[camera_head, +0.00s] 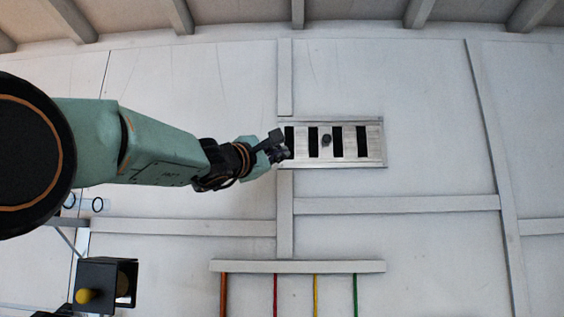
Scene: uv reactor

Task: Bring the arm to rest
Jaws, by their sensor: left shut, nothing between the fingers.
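My left arm comes in from the left in the head view, and its green links reach toward the middle. My left gripper (278,147) is shut and empty, at the left end of a metal vent panel (362,162) on the white wall. It overlaps the panel's left edge in the picture; I cannot tell whether it touches. The panel has several dark upright slots and a dark round knob (326,140) near its middle. The knob is to the right of the gripper, apart from it. My right gripper is not in view.
A white ledge (300,267) has orange, red, yellow and green rods below it. A black box (105,272) with a yellow knob (85,296) is at lower left. White wall battens (400,204) cross the wall. The space right of the panel is clear.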

